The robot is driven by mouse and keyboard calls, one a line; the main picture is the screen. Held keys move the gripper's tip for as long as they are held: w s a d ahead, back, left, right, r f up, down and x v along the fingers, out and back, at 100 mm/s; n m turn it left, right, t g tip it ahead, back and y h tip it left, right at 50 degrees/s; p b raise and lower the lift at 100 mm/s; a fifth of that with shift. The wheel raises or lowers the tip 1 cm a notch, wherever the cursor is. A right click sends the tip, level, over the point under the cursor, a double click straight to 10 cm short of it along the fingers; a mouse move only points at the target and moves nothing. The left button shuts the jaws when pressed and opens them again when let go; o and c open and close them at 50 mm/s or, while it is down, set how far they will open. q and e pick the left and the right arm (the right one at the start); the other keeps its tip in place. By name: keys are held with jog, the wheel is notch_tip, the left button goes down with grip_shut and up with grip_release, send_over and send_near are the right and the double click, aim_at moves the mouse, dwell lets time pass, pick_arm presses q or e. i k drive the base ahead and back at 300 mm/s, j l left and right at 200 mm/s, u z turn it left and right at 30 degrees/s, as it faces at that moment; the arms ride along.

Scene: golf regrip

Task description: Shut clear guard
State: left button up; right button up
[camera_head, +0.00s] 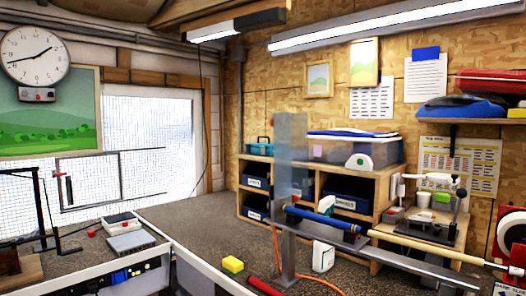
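The clear guard (291,150) is a see-through, greyish upright panel at the middle of the head view. It stands raised above the far left part of a long grey metal bar (432,272). A blue rod-like piece (322,219) lies along the bar, just right of the guard's lower end. A tan shaft (430,246) continues from it toward the lower right. The guard's lower edge and its hinge are too small to make out. Neither of my grippers shows in this view.
A red-orange handle (264,287) lies at the front edge. A shelf unit (375,195) with dark bins stands behind. A small scale (131,243) is on the left bench. Dark floor lies between.

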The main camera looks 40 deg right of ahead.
aim_at(273, 123)
jog(key=i+z, duration=0.4)
jog(key=i+j+z, duration=0.2)
jog(key=z, duration=0.2)
jog(key=i+j+z, duration=0.25)
jog(key=z, duration=0.2)
jog(key=i+j+z, duration=0.5)
jog(key=j+z, duration=0.3)
jog(key=i+j+z, duration=0.15)
jog(key=j+z, duration=0.2)
jog(key=i+j+z, duration=0.15)
jog(key=j+z, duration=0.15)
jog(key=i+j+z, duration=0.1)
jog(key=j+z, duration=0.55)
jog(key=j, duration=0.15)
